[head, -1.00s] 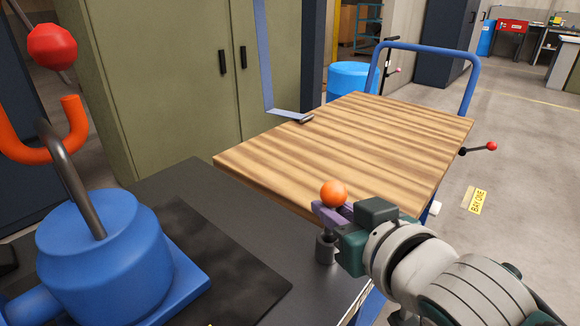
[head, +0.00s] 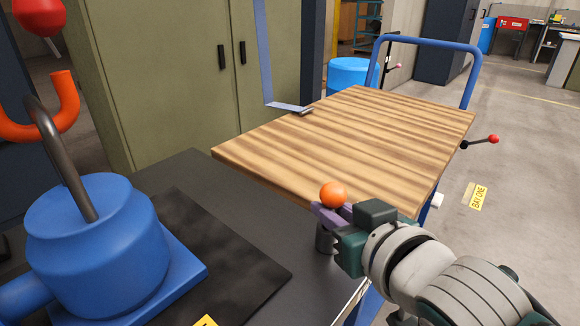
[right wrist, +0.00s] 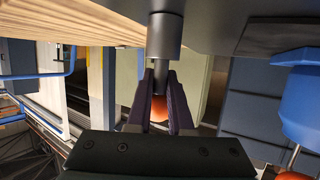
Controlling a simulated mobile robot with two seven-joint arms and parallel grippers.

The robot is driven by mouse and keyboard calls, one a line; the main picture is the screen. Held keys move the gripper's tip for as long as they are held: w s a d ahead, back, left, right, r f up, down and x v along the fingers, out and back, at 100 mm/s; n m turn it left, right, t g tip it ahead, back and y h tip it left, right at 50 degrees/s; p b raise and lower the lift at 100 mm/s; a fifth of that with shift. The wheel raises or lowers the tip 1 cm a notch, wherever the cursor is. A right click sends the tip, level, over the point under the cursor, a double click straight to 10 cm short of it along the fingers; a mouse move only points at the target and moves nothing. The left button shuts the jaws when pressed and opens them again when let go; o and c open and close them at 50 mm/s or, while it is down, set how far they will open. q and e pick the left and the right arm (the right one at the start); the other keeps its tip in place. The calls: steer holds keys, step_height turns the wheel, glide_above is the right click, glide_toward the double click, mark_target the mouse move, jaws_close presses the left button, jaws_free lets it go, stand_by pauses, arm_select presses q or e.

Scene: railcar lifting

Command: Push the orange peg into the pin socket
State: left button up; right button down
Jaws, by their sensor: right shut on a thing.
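The orange peg (head: 333,194) shows as an orange ball-shaped head above my right gripper's purple fingers. My right gripper (head: 331,212) is shut on the peg just below its head, directly over the grey pin socket (head: 325,242) at the right edge of the dark bench. In the right wrist view, which is upside down, the orange head (right wrist: 159,108) lies between the fingers (right wrist: 160,95). A grey shaft runs from it to the cylindrical socket (right wrist: 164,35), so the peg's tip appears to be at or in the socket mouth; the depth is hidden. My left gripper is not in view.
A blue jack-like body (head: 95,245) with a bent grey bar stands on the bench at left, with an orange hook (head: 45,125) above it. A wood-topped cart (head: 350,140) with a blue handle stands behind the socket. Clear floor (head: 525,200) lies right.

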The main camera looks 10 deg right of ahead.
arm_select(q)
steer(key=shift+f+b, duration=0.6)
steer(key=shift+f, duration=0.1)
arm_select(e)
steer(key=shift+f, duration=0.8)
steer(key=c, duration=0.9)
jaws_free()
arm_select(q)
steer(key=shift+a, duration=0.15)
arm_select(e)
steer(key=shift+o, duration=0.8)
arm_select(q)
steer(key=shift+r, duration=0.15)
arm_select(e)
steer(key=shift+s+r, duration=0.1)
steer(key=shift+s, duration=0.05)
arm_select(q)
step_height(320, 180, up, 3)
steer(key=p, duration=0.3)
arm_select(e)
steer(key=v, duration=0.9)
steer(key=shift+s, duration=0.3)
steer(key=shift+r, duration=0.1)
